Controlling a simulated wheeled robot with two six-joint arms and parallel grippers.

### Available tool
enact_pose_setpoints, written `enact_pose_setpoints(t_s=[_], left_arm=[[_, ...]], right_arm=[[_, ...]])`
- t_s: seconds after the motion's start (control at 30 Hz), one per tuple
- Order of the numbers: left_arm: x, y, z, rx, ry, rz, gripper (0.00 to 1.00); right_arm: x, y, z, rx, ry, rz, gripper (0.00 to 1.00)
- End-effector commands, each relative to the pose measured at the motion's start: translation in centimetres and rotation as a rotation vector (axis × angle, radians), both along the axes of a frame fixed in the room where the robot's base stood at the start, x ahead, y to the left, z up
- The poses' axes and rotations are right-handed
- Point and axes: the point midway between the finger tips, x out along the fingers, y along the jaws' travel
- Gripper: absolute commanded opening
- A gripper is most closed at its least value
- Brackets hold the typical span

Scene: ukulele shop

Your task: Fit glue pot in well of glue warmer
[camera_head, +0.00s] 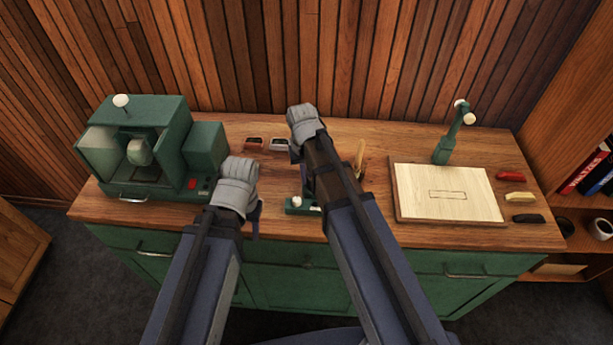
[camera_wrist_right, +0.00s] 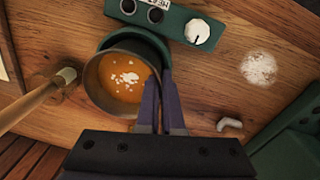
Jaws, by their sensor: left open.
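The glue pot (camera_wrist_right: 113,92), a grey round pot of orange glue with white flecks, shows in the right wrist view. My right gripper (camera_wrist_right: 161,78) is shut on its wall, on the right side of the rim. The green glue warmer shows its round well wall (camera_wrist_right: 152,47) beyond the pot, and its control box (camera_wrist_right: 172,23) has a white knob. The pot overlaps the well, offset to the lower left; I cannot tell its height above it. In the head view the warmer (camera_head: 296,208) is mostly hidden behind my right arm. My left gripper (camera_head: 256,220) is open near the bench's front edge, left of the warmer.
A wooden-handled tool (camera_wrist_right: 40,98) stands close beside the pot. A green machine (camera_head: 150,150) fills the bench's left end. A pale board (camera_head: 447,193), a green stand (camera_head: 455,140) and coloured blocks (camera_head: 515,196) are on the right. White powder (camera_wrist_right: 259,69) lies on the wood.

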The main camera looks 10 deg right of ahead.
Motion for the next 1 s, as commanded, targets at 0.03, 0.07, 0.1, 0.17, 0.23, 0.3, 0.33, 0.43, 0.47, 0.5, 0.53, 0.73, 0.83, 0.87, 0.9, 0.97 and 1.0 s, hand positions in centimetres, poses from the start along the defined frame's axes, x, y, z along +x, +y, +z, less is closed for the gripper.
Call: enact_pose_setpoints(t_s=[0.03,0.07,0.1,0.17,0.23,0.3,0.33,0.43,0.47,0.5,0.53,0.73,0.83,0.87,0.9,0.97,1.0], left_arm=[[0.0,0.0,0.02,0.0,0.0,0.0,0.5],[0.0,0.0,0.02,0.0,0.0,0.0,0.5],[0.0,0.0,0.02,0.0,0.0,0.0,0.5],[0.0,0.0,0.02,0.0,0.0,0.0,0.5],[0.0,0.0,0.02,0.0,0.0,0.0,0.5],[0.0,0.0,0.05,0.0,0.0,0.0,0.5],[0.0,0.0,0.06,0.0,0.0,0.0,0.5],[0.0,0.0,0.04,0.0,0.0,0.0,0.5],[0.0,0.0,0.04,0.0,0.0,0.0,0.5],[0.0,0.0,0.04,0.0,0.0,0.0,0.5],[0.0,0.0,0.04,0.0,0.0,0.0,0.5],[0.0,0.0,0.03,0.0,0.0,0.0,0.5],[0.0,0.0,0.03,0.0,0.0,0.0,0.5],[0.0,0.0,0.03,0.0,0.0,0.0,0.5],[0.0,0.0,0.03,0.0,0.0,0.0,0.5],[0.0,0.0,0.02,0.0,0.0,0.0,0.5],[0.0,0.0,0.02,0.0,0.0,0.0,0.5]], right_arm=[[0.0,-0.01,0.02,0.0,0.0,0.0,0.0],[0.0,-0.01,0.02,0.0,0.0,0.0,0.0],[0.0,-0.01,0.02,0.0,0.0,0.0,0.0],[0.0,-0.01,0.02,0.0,0.0,0.0,0.0],[0.0,-0.01,0.02,0.0,0.0,0.0,0.0],[-0.01,-0.01,0.05,0.0,0.0,0.0,0.0],[-0.01,0.0,0.06,0.0,0.0,0.0,0.0],[-0.01,0.0,0.04,0.0,0.0,0.0,0.0],[-0.01,0.0,0.04,0.0,0.0,0.0,0.05],[-0.01,0.0,0.04,0.0,0.0,0.0,0.09],[-0.01,0.0,0.04,0.0,0.0,0.0,0.13],[-0.01,0.0,0.03,0.0,0.0,0.0,0.35],[-0.01,0.0,0.03,0.0,0.0,0.0,0.39],[-0.01,0.0,0.03,0.0,0.0,0.0,0.39],[-0.01,0.0,0.03,0.0,0.0,0.0,0.39],[-0.01,0.01,0.02,0.0,0.0,0.0,0.41],[-0.01,0.01,0.02,0.0,0.0,0.0,0.45]])
